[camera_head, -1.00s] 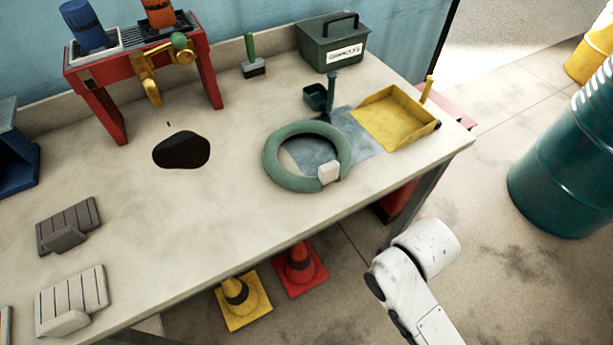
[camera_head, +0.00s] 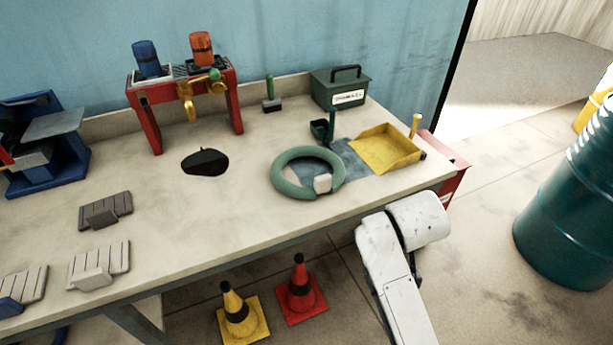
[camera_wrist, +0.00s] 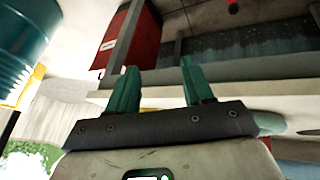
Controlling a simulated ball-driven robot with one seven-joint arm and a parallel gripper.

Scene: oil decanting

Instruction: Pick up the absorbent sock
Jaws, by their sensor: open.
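The absorbent sock (camera_head: 279,173) is a green ring lying flat on the workbench, with a white tag (camera_head: 322,183) at its front. It lies partly over a grey-blue patch. My gripper (camera_wrist: 160,84) shows in the wrist view with two green fingers apart and nothing between them. In the head view only my white arm shows, off the bench's front right edge, and the gripper itself is hidden. A pale green shape at the right of the wrist view may be part of the sock; I cannot tell.
A yellow dustpan (camera_head: 388,150), a small dark green scoop (camera_head: 322,130) and a green box (camera_head: 340,90) stand near the sock. A red rack (camera_head: 150,125) is behind a dark spill (camera_head: 205,162). Cones (camera_head: 302,290) stand below the bench; a teal drum (camera_head: 565,220) is right.

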